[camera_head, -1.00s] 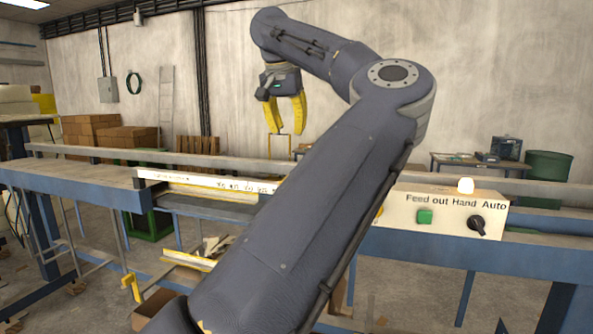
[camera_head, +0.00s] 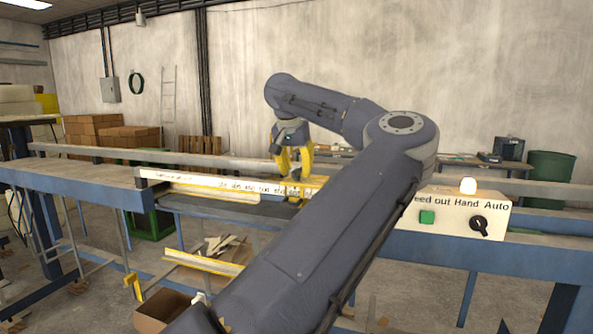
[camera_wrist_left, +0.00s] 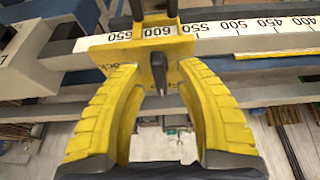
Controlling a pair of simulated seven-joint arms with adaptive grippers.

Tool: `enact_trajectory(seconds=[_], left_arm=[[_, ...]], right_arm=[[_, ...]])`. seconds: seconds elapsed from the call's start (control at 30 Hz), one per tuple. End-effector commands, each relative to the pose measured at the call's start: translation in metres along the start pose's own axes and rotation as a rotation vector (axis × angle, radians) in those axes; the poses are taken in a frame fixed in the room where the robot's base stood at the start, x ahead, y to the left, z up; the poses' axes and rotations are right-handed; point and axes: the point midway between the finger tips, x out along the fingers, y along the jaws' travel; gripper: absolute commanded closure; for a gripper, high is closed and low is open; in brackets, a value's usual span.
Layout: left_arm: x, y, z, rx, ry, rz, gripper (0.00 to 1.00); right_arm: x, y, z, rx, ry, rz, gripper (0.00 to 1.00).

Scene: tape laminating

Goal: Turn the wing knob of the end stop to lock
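The yellow end stop (camera_wrist_left: 140,50) sits across the white measuring scale (camera_wrist_left: 215,42) near the 600 mark in the left wrist view. Its dark wing knob (camera_wrist_left: 158,72) points toward my left gripper. My left gripper (camera_wrist_left: 158,70) is open, with one yellow finger on each side of the knob and a narrow gap showing on both sides. In the head view my left gripper (camera_head: 295,177) points down at the scale, with the yellow end stop (camera_head: 317,181) just behind it. The knob cannot be made out there. My right gripper is not in view.
My left arm hides part of the blue bench (camera_head: 95,182). A control box (camera_head: 455,213) with a green button and a black switch stands to the right. A cardboard box (camera_head: 165,309) and a yellow-edged piece (camera_head: 205,262) are below.

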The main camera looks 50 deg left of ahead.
Motion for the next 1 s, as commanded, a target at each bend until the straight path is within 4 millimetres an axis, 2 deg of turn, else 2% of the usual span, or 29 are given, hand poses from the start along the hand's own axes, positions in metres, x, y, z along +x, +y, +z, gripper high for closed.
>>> enact_trajectory(seconds=[0.33, 0.37, 0.7, 1.0], left_arm=[[0.0024, -0.0002, 0.0001, -0.001, 0.000, 0.000, 0.66], [0.0024, -0.0002, 0.0001, 0.000, 0.000, 0.000, 0.63], [0.0022, -0.0002, 0.0001, 0.000, 0.000, 0.000, 1.00], [0.0023, -0.0003, 0.0001, 0.007, 0.000, 0.003, 1.00]], right_arm=[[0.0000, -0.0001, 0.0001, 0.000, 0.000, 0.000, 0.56], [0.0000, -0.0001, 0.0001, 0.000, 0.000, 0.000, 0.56], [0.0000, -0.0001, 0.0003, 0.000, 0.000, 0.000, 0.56], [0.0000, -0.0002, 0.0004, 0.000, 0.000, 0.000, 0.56]])
